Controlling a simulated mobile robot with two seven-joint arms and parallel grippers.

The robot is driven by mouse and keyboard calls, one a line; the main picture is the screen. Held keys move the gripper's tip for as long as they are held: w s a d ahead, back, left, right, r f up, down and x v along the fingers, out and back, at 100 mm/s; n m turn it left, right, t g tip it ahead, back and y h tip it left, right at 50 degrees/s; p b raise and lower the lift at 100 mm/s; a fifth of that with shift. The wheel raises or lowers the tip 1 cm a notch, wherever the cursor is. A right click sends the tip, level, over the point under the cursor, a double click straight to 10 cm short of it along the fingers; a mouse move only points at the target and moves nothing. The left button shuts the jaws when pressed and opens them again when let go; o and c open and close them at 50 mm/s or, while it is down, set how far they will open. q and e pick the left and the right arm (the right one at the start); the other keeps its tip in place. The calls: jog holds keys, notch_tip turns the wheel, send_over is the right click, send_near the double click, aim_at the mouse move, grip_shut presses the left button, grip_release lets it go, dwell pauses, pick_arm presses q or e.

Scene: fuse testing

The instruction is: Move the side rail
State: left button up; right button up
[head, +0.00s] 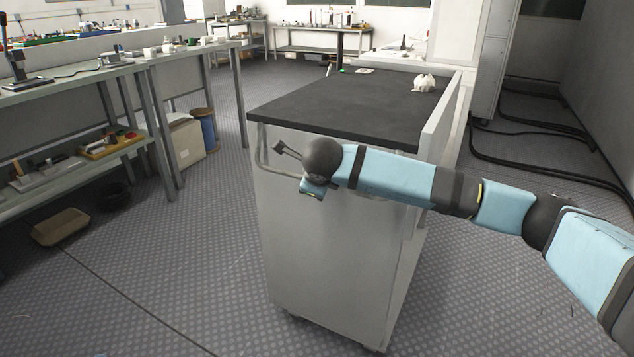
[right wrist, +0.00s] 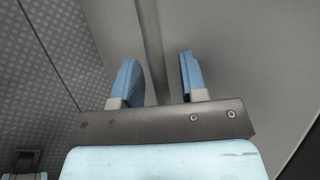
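A grey cart (head: 335,225) with a black top (head: 345,108) stands in the middle of the head view. A thin grey tubular rail (head: 259,150) is bent around its near left side, below the top; I take it as the side rail. My right gripper (head: 282,154) is beside this rail, its arm reaching across the cart's near face. In the right wrist view, both blue fingers of the right gripper (right wrist: 156,62) are apart. A grey bar (right wrist: 150,40) runs between them, with a gap to the right finger; contact with the left finger is unclear.
A flat upright panel (head: 440,115) rises along the cart's right edge. A white lumpy object (head: 424,83) lies on the top. A workbench (head: 100,76) stands at left, with a tan tray (head: 60,227) on the floor. Black cables (head: 530,160) lie at right.

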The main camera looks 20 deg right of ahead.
jog(key=shift+s+r, duration=0.25)
jog(key=shift+r, duration=0.15)
pick_arm(q)
jog(key=shift+s+d+f+n+g+y+p, duration=0.15)
jog(key=shift+s+d+n+g+p, duration=0.2)
jog(key=shift+n+p, duration=0.35)
jog(key=shift+s+d+f+n+g+y+p, duration=0.15)
jog(key=shift+s+f+n+g+p, duration=0.25)
jog(key=shift+p, duration=0.5)
jog(key=shift+s+d+r+n+g+y+p, duration=0.15)
jog(key=shift+s+d+n+p, duration=0.1)
jog(key=shift+s+n+p, duration=0.4)
pick_arm(e)
jog(key=v, duration=1.3)
jog(key=shift+f, duration=0.15)
pick_arm(q)
jog(key=shift+w, duration=0.15)
pick_arm(e)
jog(key=shift+a, duration=0.1)
